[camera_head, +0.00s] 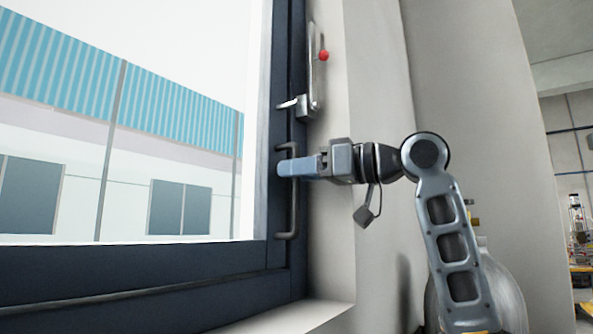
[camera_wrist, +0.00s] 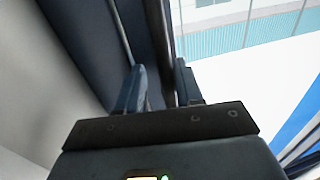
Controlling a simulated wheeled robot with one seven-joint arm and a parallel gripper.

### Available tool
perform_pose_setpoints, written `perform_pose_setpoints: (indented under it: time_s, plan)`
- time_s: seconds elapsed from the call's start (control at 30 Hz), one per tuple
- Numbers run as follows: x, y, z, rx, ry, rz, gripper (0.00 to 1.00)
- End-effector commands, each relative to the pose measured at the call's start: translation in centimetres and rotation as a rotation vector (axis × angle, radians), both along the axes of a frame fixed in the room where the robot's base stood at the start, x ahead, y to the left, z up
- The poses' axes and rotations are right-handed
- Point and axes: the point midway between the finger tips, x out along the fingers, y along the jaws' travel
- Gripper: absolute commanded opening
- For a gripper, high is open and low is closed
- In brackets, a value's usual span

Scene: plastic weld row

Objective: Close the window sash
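The window sash (camera_head: 180,273) has a dark blue frame around a large clear pane, filling the left of the head view. An upright grey bar handle (camera_head: 292,215) is on its right side. My gripper (camera_head: 293,167) reaches in from the right at the handle's upper part, and its near blue finger hides a stretch of the bar. In the wrist view my gripper's two fingers (camera_wrist: 160,88) stand apart with a gap between them. A dark upright strip shows in that gap; I cannot tell whether it is the handle or the frame. How far the sash stands ajar is unclear.
A metal lever latch (camera_head: 300,104) with a red knob (camera_head: 323,56) is on the frame and wall just above my gripper. A pale wall (camera_head: 375,70) and sill (camera_head: 300,315) border the window. Equipment (camera_head: 577,235) stands far off at the right.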

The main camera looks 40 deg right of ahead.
Motion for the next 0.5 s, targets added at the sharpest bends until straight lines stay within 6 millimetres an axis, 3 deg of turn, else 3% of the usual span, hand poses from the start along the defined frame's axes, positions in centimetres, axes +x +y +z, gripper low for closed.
perform_pose_setpoints:
  time_s: [0.5]
  plan:
    - [-0.64, -0.11, -0.1, -0.002, -0.001, 0.005, 0.34]
